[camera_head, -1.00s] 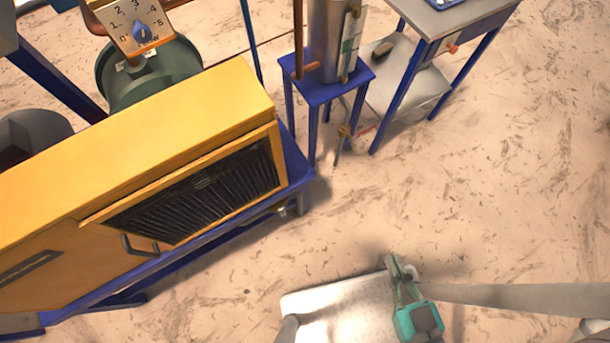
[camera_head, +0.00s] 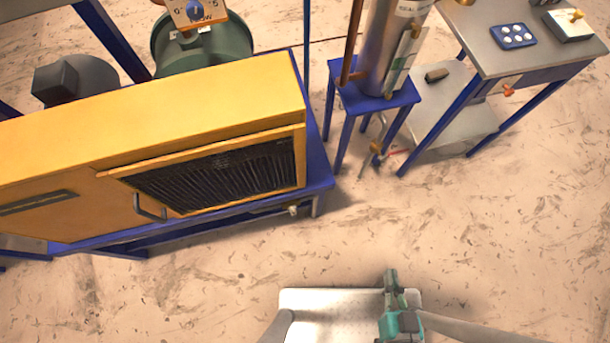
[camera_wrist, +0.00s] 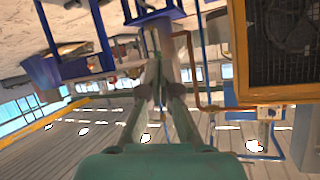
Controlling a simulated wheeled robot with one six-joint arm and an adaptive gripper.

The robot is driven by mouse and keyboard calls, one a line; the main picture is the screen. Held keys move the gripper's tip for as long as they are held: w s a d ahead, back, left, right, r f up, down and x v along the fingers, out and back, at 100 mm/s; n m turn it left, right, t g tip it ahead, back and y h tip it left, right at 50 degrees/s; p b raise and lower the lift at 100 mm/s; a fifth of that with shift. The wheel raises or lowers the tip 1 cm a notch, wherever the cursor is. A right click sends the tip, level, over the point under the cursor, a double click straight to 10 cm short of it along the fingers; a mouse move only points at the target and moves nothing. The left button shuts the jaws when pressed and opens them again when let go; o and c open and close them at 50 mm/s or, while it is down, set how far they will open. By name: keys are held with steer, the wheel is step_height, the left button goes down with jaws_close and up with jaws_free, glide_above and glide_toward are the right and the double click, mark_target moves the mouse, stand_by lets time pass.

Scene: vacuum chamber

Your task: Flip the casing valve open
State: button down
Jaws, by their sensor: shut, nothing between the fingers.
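A small pale fitting (camera_head: 293,210) sits under the lower right edge of the yellow casing (camera_head: 240,100), by the blue frame. A brass valve with a red part (camera_head: 377,148) hangs below the small blue stand. I cannot tell which of these is the casing valve, or how its handle is set. My gripper (camera_head: 391,277), grey-green and teal, is over my base at the bottom, well apart from both. In the wrist view its fingers (camera_wrist: 156,75) come together with nothing between them.
A silver cylinder (camera_head: 393,50) stands on the blue stand (camera_head: 400,98). A grey-topped table (camera_head: 490,50) with a shelf is at the upper right. A green drum (camera_head: 205,50) is behind the casing. The floor (camera_head: 480,235) between my base and the furniture is clear.

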steer(key=w+a+f+m+g+y, duration=0.2)
steer(key=w+a+f+m+g, duration=0.3)
steer(key=f, duration=0.8)
steer(key=w+f+m+g+y, duration=0.25)
steer(key=w+f, duration=0.45)
steer(key=f, duration=0.7)
steer(key=w+a+r+m+g+y, duration=0.1)
steer(key=w+r+m+g+y, duration=0.1)
steer(key=w+g, duration=0.2)
steer(key=w+a+r+m+g+y, duration=0.2)
steer(key=w+m+g, duration=0.1)
steer(key=w, duration=0.8)
steer(key=shift+a+g, duration=0.3)
steer(key=shift+g, duration=0.15)
